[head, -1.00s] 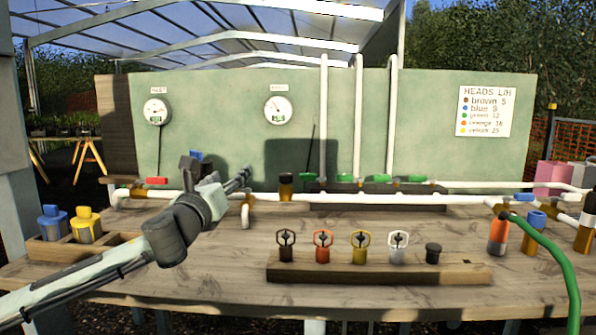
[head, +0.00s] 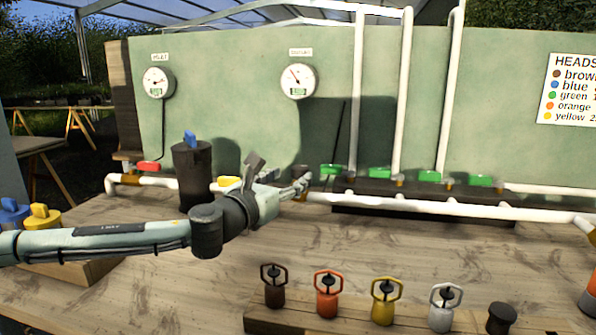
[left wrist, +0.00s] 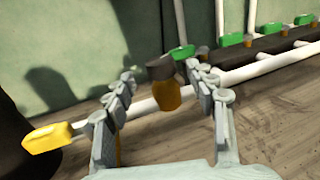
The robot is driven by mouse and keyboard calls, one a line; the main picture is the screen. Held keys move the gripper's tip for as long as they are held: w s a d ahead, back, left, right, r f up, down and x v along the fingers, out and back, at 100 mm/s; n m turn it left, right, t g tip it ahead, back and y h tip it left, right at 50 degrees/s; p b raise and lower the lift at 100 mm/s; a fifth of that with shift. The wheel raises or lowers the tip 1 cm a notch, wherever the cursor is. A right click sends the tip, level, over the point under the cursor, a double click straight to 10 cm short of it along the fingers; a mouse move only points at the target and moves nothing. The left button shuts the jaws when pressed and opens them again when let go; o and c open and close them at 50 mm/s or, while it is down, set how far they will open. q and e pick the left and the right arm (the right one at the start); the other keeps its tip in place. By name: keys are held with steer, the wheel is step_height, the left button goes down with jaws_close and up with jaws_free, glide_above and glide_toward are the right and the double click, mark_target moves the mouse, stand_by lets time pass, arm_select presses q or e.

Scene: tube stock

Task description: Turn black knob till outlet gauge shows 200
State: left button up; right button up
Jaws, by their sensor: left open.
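The black knob (left wrist: 165,68) sits on an amber body on the white pipe, in the left wrist view between and just beyond my open fingertips. In the head view the knob (head: 303,170) is partly hidden behind my left gripper (head: 299,186). My left gripper (left wrist: 164,76) is open with nothing held; I cannot tell whether a fingertip touches the knob. The outlet gauge (head: 298,80) is the right one of two round white gauges on the green panel. Its needle points to the upper left; its figures are too small to read. My right gripper is not in view.
The inlet gauge (head: 158,82) is left on the panel. A black cylinder (head: 192,175) with a blue handle and a yellow handle (head: 228,183) stand near my arm. Green handles (head: 380,172) line the pipe to the right. Several sprinkler heads (head: 327,294) stand in front.

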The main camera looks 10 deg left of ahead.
mark_target(293, 173)
arm_select(q)
steer(key=shift+x, duration=1.95)
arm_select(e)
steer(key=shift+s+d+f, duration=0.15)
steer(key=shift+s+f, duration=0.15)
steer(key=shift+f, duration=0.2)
arm_select(q)
steer(key=c, duration=1.2)
steer(key=shift+o, duration=0.2)
steer(key=shift+w+a+m+g+h, duration=0.15)
steer(key=shift+m+g+h, duration=0.3)
steer(key=shift+h, duration=0.45)
steer(key=shift+s+a+m+g+h, duration=0.15)
steer(key=shift+m+g+h, duration=0.1)
steer(key=shift+m+h, duration=0.55)
steer(key=m+g+h+b, duration=0.1)
steer(key=m+h, duration=0.1)
steer(key=shift+w+g+h, duration=0.1)
steer(key=shift+g+h, duration=0.2)
steer(key=shift+h, duration=0.1)
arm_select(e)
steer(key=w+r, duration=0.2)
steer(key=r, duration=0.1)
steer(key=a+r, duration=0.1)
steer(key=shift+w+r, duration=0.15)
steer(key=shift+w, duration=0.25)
arm_select(q)
steer(key=o, duration=1.2)
steer(key=shift+c, duration=0.2)
